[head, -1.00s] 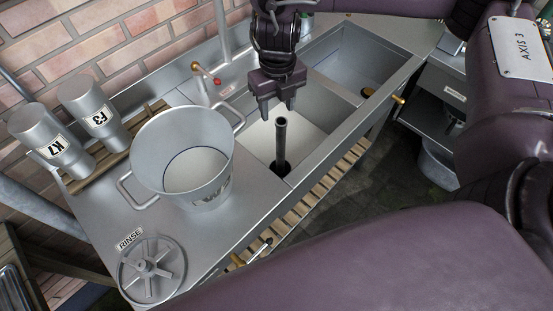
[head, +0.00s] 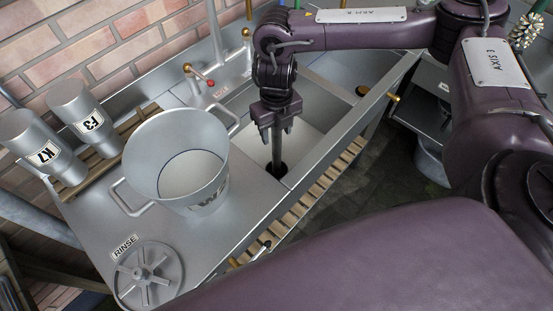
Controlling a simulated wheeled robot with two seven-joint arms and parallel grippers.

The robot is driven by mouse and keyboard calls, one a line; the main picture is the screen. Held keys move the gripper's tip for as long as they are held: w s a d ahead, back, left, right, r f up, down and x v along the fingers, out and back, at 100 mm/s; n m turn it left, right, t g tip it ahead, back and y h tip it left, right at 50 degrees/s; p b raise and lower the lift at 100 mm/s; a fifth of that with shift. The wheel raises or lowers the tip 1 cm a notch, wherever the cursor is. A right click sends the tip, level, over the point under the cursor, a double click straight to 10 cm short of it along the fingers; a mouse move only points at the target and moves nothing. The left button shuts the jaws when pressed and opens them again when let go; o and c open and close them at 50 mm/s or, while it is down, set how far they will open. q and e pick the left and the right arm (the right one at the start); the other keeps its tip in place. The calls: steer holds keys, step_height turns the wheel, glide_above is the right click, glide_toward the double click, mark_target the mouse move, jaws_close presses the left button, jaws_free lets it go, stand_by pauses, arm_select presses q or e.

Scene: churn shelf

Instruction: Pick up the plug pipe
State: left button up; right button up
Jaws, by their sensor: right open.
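The plug pipe (head: 276,148) is a dark upright tube standing in the near basin of the steel sink, its foot at a dark round drain. My right gripper (head: 275,126) points down right over the pipe's top. Its fingers are apart, one on each side of the upper end as seen here, and the top of the pipe is hidden by the gripper. I cannot tell whether the fingers touch it. My left gripper is out of view.
A large steel pot (head: 178,160) stands on the counter left of the basin. Canisters K7 (head: 43,148) and F3 (head: 86,118) stand on a wooden rack. A spoked wheel (head: 146,275) lies front left. A red-knobbed tap (head: 198,77) is behind the basin.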

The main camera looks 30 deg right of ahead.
jaws_close()
stand_by(0.4)
